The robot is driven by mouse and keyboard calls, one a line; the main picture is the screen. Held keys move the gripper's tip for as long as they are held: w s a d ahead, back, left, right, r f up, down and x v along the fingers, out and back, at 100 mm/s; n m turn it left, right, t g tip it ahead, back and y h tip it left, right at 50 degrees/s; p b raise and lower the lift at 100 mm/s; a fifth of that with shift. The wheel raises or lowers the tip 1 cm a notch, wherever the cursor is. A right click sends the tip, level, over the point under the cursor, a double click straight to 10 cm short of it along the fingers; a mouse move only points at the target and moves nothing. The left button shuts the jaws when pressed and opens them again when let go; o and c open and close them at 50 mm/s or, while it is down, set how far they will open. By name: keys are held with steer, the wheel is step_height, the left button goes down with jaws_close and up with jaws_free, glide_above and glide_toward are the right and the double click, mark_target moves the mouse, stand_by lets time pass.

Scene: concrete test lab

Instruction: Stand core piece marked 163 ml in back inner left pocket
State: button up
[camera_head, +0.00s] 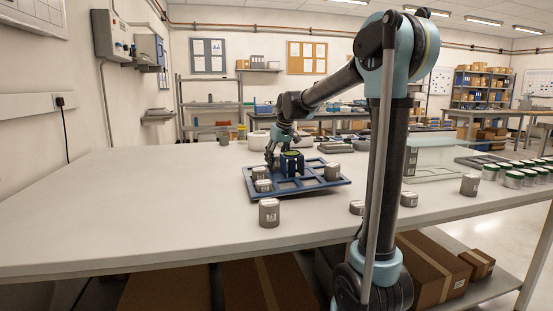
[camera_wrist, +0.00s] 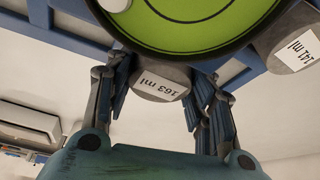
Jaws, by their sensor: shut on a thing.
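The grey core piece marked 163 ml (camera_wrist: 160,84) is between the two fingers of my gripper (camera_wrist: 160,105) in the wrist view, its label upside down there. My gripper (camera_head: 270,160) is shut on it, over the left back part of the blue tray (camera_head: 333,184) in the head view. The held piece's base is hidden, so I cannot tell whether it touches the tray. A second grey piece, marked 141 ml (camera_wrist: 298,48), is beside it at the right of the wrist view.
Grey pieces stand at the tray's front left (camera_head: 263,186) and right (camera_head: 332,172). Another grey piece (camera_head: 268,213) stands on the table before the tray. Green-lidded jars (camera_head: 513,179) are at the far right. The left of the table (camera_head: 130,210) is clear.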

steer(key=shift+f, duration=0.1)
stand_by(0.5)
steer(key=o, duration=1.4)
steer(key=shift+o, duration=0.2)
steer(key=shift+r, duration=2.55)
